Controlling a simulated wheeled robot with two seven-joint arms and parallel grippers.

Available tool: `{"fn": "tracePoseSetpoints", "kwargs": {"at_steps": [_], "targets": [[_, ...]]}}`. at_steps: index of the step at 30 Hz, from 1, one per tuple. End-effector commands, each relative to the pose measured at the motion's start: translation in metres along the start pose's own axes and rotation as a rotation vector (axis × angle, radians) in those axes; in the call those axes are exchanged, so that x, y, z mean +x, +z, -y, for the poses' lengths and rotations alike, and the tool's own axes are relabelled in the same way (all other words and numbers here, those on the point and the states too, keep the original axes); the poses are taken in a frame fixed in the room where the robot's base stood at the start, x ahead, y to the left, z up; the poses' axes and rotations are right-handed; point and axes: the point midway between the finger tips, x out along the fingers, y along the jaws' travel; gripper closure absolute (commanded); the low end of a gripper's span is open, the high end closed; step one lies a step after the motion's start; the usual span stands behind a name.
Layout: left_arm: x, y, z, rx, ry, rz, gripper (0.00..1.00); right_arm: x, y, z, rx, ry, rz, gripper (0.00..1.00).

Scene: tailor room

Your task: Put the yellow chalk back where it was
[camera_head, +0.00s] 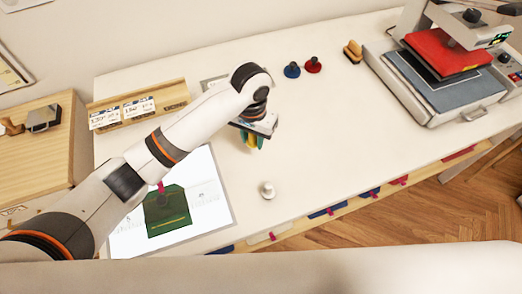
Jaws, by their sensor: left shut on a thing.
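My left gripper (253,141) is over the middle of the white table, pointing down. It is shut on the yellow chalk (250,141), of which a small yellow part shows between the dark green fingers. The wrist hides the rest of the chalk, and I cannot tell whether it touches the table. A grey, flat tray-like thing (211,83) lies behind my left arm, mostly hidden by it. My right gripper is not in view.
A wooden rack with cards (138,105) stands at the back left. A green piece (168,212) lies on a white sheet at front left. A small white knob (267,190), blue (292,70) and red (313,65) knobs, a brush (353,51) and a red press (445,52) stand around clear table.

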Motion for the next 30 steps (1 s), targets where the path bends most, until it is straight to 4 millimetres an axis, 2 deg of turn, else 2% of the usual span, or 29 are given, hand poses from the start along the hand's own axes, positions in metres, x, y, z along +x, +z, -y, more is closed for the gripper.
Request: {"fn": "tracePoseSetpoints", "kwargs": {"at_steps": [3, 6, 11, 16, 19, 29, 30], "targets": [[0.021, -0.001, -0.001, -0.002, 0.001, -0.005, 0.90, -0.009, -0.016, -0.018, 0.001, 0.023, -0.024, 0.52], [0.035, -0.001, 0.000, -0.002, 0.001, -0.003, 0.90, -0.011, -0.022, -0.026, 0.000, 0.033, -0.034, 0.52], [0.051, -0.001, 0.000, -0.003, 0.001, -0.003, 0.90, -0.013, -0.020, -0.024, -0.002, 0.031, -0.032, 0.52], [0.075, -0.001, 0.000, -0.002, 0.001, -0.002, 0.90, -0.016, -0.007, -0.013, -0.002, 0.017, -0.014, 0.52], [0.080, 0.000, 0.000, -0.002, 0.001, 0.001, 0.90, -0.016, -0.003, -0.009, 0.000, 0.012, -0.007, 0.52], [0.084, -0.001, 0.000, -0.002, 0.000, 0.000, 0.90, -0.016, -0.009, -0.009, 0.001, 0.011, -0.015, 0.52], [0.083, 0.000, 0.000, -0.002, 0.000, 0.001, 0.64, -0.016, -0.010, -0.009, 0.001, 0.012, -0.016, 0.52]]}}
